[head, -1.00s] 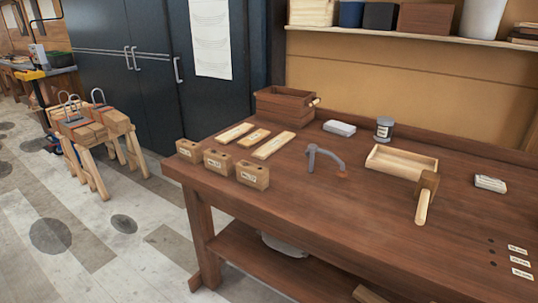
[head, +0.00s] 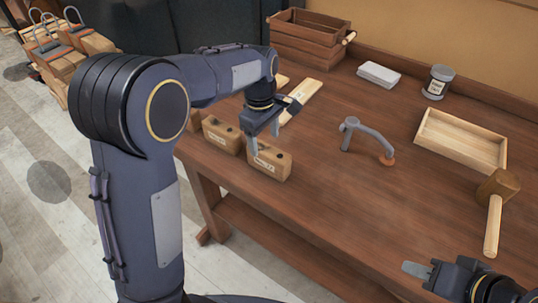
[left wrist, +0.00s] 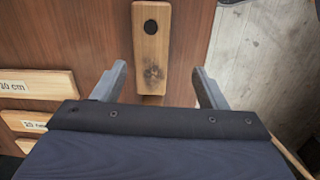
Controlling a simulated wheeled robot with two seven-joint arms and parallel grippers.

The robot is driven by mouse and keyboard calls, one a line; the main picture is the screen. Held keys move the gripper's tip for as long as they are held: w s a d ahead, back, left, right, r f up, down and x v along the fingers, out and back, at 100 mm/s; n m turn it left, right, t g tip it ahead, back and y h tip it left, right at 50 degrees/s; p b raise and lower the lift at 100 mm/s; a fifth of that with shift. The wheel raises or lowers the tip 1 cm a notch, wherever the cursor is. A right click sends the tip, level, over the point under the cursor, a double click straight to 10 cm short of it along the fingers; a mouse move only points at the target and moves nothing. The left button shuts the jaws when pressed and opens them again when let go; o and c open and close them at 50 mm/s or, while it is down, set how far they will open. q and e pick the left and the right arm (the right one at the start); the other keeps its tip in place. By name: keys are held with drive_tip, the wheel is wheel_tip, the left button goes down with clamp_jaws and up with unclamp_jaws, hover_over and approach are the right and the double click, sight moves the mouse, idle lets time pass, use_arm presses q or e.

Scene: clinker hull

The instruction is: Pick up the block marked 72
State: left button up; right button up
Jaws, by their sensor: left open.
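A wooden block with a label (head: 270,163) stands near the table's front left edge in the head view; the label is small, and I cannot read its number surely. A similar labelled block (head: 221,136) stands to its left. My left gripper (head: 263,137) is open, pointing down just above and behind the right-hand block. In the left wrist view a block (left wrist: 151,50) with a dark hole shows beyond and between the open fingers (left wrist: 158,88), with nothing held. My right gripper (head: 424,272) is at the lower right, empty as far as it shows; its finger opening is unclear.
On the table (head: 335,195) are a bent grey clamp (head: 365,135), a mallet (head: 494,210), a shallow wooden tray (head: 460,141), a jar (head: 437,82) and a pale block (head: 379,75). A crate (head: 305,40) stands behind. Wooden strips (head: 303,100) lie behind my left gripper.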

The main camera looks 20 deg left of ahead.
sight(268, 150)
use_arm(q)
drive_tip(key=shift+w+d+f, duration=0.1)
drive_tip(key=shift+w+d, duration=0.35)
drive_tip(key=shift+w+f+n+y, duration=0.2)
drive_tip(key=shift+f+n+y, duration=0.1)
wheel_tip(268, 150, down, 7)
drive_tip(key=shift+f+p, duration=0.2)
drive_tip(key=shift+p, duration=0.45)
drive_tip(key=c, duration=1.3)
drive_tip(key=shift+o, duration=0.2)
drive_tip(key=shift+r, duration=0.15)
